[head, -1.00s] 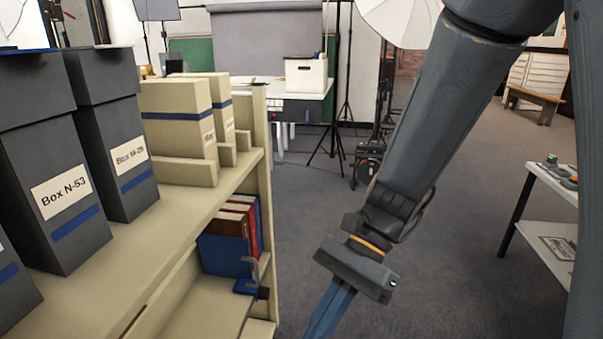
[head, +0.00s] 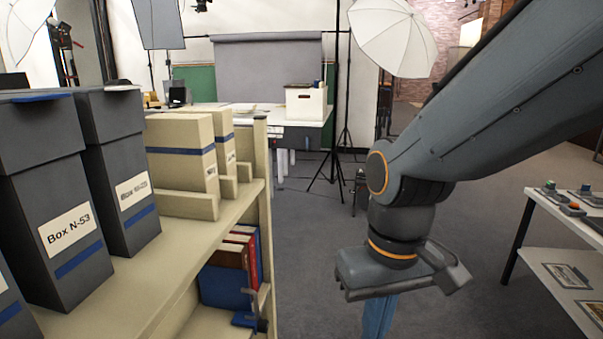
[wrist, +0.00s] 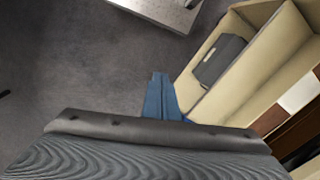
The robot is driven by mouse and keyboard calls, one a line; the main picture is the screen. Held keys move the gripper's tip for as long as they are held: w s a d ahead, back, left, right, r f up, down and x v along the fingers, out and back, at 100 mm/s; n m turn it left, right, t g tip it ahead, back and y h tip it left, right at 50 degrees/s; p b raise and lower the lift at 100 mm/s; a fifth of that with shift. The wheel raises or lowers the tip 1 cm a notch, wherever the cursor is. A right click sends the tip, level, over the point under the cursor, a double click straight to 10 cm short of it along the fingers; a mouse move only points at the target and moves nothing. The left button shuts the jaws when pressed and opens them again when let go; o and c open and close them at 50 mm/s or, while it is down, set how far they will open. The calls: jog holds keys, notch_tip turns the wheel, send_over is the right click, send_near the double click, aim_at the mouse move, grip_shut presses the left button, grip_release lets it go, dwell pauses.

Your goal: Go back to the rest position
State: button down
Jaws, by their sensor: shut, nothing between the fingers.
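My gripper (head: 378,318) hangs in the aisle to the right of the shelf unit, its blue fingers pointing down. In the wrist view the blue fingers (wrist: 161,98) are together and empty, over the grey floor. The head view cuts off the fingertips at its bottom edge. My gripper is apart from the shelf and holds nothing.
A beige shelf unit (head: 205,238) stands at left with dark boxes, one labelled Box N-53 (head: 62,235), cream boxes (head: 183,165) and books below. A white two-level table (head: 565,222) is at right. A photo table stands at the back. The aisle floor (head: 305,210) is clear.

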jog(key=d+r+m+p, duration=0.2)
jog(key=d+r+p, duration=0.6)
jog(key=p, duration=0.8)
jog(key=shift+s+d+r+m+h+p, duration=0.15)
jog(key=shift+d+r+m+h+p, duration=0.2)
jog(key=shift+r, duration=0.45)
dwell(0.5)
